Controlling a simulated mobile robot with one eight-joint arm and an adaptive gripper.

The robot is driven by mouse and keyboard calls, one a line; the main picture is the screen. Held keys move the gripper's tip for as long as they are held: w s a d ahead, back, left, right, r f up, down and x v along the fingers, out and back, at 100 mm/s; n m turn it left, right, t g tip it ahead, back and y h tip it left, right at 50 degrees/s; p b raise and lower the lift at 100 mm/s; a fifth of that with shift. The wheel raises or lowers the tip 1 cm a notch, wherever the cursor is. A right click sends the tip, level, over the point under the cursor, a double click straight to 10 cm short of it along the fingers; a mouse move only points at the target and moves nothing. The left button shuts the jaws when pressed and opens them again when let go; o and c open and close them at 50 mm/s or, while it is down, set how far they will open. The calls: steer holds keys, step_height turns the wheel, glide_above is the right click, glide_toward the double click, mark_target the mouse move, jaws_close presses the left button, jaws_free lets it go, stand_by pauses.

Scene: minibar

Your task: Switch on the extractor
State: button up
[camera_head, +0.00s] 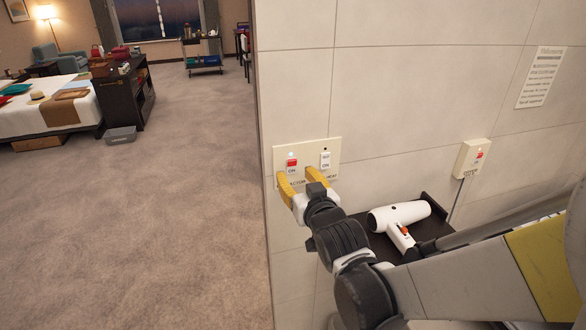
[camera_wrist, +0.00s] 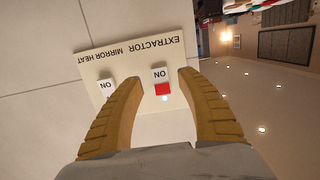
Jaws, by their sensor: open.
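A cream switch plate (camera_head: 306,163) is on the tiled wall. Its left switch, the extractor switch (camera_head: 291,166), shows a red part above a white part marked ON, with a small pale light above it. Upside down in the wrist view, the EXTRACTOR label (camera_wrist: 158,47) stands by this switch (camera_wrist: 162,88). The MIRROR HEAT switch (camera_head: 325,160), white and marked ON, is to its right. My gripper (camera_head: 298,177) is open and empty at the plate's lower part, its yellow fingers partly covering the labels. In the wrist view the extractor switch lies between the fingertips; contact cannot be told.
A wall box with a red switch (camera_head: 473,157) and a notice (camera_head: 541,77) are to the right. Open carpet (camera_head: 170,200) lies left of the wall edge.

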steer(key=v, duration=0.9)
steer(key=shift+s, duration=0.2)
steer(key=shift+d, duration=0.1)
steer(key=s+d+f+m+g+h+b, duration=0.2)
steer(key=s+d+f+g+h+b, duration=0.25)
steer(key=d+f, duration=0.45)
steer(key=s+d+f+g+b, duration=0.1)
steer(key=s+d+f+g, duration=0.1)
steer(key=s, duration=0.3)
steer(key=s+d+f+m+g+b, duration=0.1)
steer(key=s+d+f+g, duration=0.1)
steer(key=s, duration=0.4)
steer(key=shift+s+d+f+b, duration=0.15)
steer(key=shift+d+b, duration=0.15)
steer(key=shift+d, duration=0.6)
